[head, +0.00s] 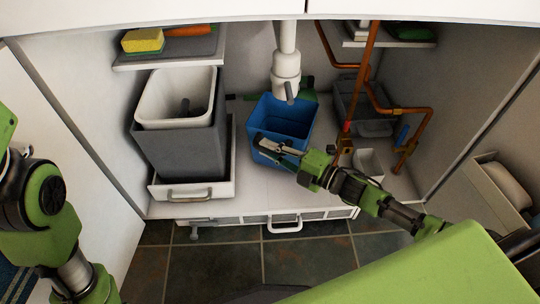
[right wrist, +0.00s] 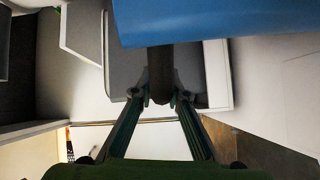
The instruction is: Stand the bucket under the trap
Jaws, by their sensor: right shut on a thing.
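The blue bucket (head: 268,115) is inside the under-sink cabinet, just below the white trap (head: 286,66). The grey lower end of the pipe overlaps the bucket's opening in the head view. The bucket looks slightly turned or tilted; I cannot tell whether its base touches the cabinet floor. My right gripper (head: 268,148) is at the bucket's front side, shut on it. In the right wrist view, the fingers (right wrist: 160,94) close on a dark part below the blue bucket wall (right wrist: 220,20). Only links of my left arm show at the left; its gripper is not visible.
A grey bin (head: 185,150) with a white liner stands on a pull-out tray left of the bucket. Copper pipes (head: 376,95), a grey container (head: 350,100) and a small white tub (head: 368,163) are on the right. A shelf (head: 170,60) holds a yellow sponge (head: 143,41).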

